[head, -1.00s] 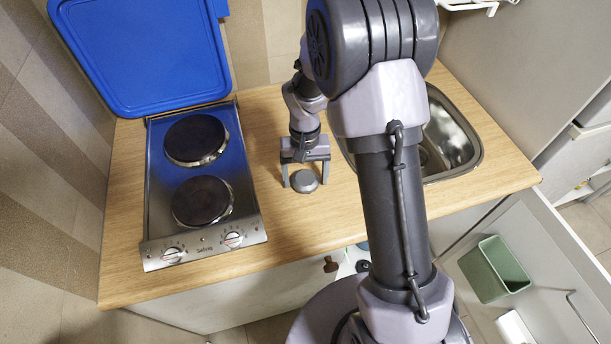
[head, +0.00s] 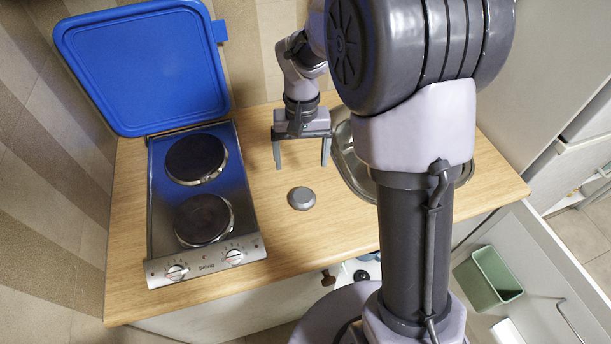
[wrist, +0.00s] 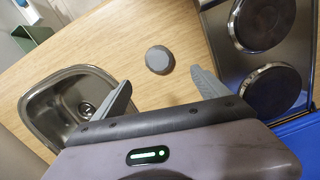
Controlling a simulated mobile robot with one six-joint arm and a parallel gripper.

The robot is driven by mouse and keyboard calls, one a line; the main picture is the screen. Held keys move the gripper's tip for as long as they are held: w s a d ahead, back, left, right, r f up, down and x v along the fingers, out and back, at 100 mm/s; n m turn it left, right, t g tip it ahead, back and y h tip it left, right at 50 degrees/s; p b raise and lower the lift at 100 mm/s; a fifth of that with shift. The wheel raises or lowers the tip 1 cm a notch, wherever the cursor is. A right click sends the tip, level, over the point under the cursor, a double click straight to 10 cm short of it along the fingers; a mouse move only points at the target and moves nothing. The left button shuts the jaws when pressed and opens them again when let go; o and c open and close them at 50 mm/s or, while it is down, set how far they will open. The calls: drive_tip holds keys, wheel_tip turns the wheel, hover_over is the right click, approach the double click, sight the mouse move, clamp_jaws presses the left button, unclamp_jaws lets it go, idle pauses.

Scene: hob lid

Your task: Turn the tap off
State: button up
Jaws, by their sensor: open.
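No tap can be made out in either view. The sink (head: 345,160) shows beside my arm in the head view, which hides much of it; its steel bowl (wrist: 62,92) shows at the left of the wrist view, with a drain in it. My gripper (head: 302,166) is open and empty over the wooden worktop, between the hob and the sink. A small round grey object (head: 301,198) stands on the worktop in front of the fingers, apart from them. It also shows in the wrist view (wrist: 159,59), beyond the fingertips.
The hob (head: 215,228) with two plates and two front knobs lies left of my gripper. Its blue lid (head: 145,65) stands raised behind it. A green bin (head: 487,280) is at the lower right. Bare worktop (head: 300,240) lies in front of the grey object.

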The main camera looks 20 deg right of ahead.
drive_tip(key=s+a+r+t, duration=0.25)
drive_tip(key=s+r, duration=0.45)
drive_tip(key=r, duration=0.4)
drive_tip(key=s+a+r+m+t+y, duration=0.1)
drive_tip(key=s+r+t, duration=0.3)
drive_tip(key=s, duration=0.9)
drive_tip(key=shift+a+m+y, duration=0.15)
drive_tip(key=shift+m+y, duration=0.15)
drive_tip(key=shift+m, duration=0.2)
